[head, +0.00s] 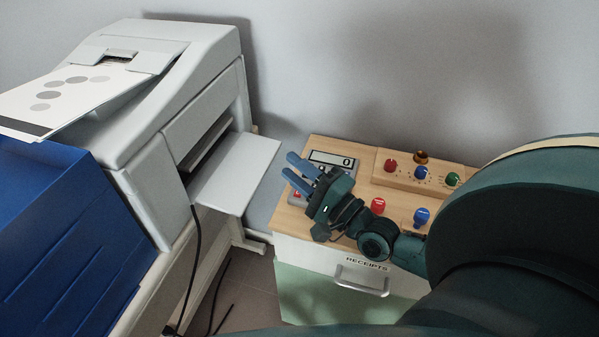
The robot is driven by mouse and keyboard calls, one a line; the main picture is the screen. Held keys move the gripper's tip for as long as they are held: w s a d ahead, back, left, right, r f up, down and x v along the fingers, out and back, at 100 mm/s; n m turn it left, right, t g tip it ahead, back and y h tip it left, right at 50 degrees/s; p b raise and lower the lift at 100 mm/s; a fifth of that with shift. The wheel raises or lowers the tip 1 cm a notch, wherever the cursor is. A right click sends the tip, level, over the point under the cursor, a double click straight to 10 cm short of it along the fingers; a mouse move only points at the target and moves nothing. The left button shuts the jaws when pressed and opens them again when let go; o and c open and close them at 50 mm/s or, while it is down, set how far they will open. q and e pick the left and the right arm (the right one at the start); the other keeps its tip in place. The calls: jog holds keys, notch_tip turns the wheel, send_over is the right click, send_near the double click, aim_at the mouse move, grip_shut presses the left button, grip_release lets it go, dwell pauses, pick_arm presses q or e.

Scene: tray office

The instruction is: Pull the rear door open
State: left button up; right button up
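A white printer (150,60) stands at the left. On its side facing right, a flat pale panel (236,172) sticks out roughly level below a dark slot. I cannot tell whether this panel is the rear door or a tray. My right gripper (288,164) is above the small wooden-topped cabinet, right of the panel and apart from it. Its two blue fingers point up-left with a gap between them, and nothing is held. My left gripper is not in view.
The wooden cabinet top (290,220) carries a display box (333,160), a knob rack (400,172), and red (378,206) and blue (422,216) knobs. A RECEIPTS drawer handle (362,281) is below. A blue ridged box (50,240) stands at left. Cables hang beside the printer.

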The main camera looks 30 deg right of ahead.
jog(key=shift+s+d, duration=0.1)
jog(key=shift+s, duration=0.25)
